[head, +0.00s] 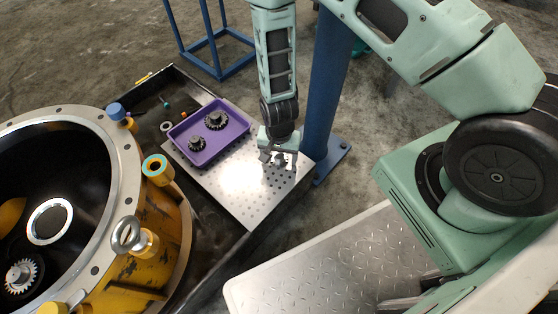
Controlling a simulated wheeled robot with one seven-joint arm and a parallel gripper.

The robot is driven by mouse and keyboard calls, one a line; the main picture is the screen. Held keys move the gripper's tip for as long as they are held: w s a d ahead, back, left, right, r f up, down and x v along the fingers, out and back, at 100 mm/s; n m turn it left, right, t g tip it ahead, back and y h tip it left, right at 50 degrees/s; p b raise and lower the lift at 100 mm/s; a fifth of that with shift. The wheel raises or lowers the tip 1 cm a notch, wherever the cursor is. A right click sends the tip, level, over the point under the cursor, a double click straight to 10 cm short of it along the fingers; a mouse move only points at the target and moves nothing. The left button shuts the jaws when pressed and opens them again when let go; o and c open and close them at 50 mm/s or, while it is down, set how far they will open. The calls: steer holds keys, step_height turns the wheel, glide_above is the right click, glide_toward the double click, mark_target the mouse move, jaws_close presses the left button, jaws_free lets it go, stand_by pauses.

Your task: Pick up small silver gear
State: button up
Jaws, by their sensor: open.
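A small silver gear (21,275) shows inside the large yellow and black transmission housing (157,228), at the lower left of the head view. Two darker gears lie in a purple tray (238,128): a larger one (215,120) and a smaller one (196,143). My gripper (278,163) points down over the perforated metal plate (222,186), just right of the tray. It is open and appears empty. Its height above the plate is hard to tell.
A blue post (326,85) stands close behind my gripper. A ring bolt (126,235) and coloured plugs stand on the housing rim. Small parts lie in the dark tray (178,83) at the back. The plate right of the purple tray is mostly bare.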

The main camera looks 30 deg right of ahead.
steer(key=shift+r, duration=0.15)
steer(key=c, duration=1.3)
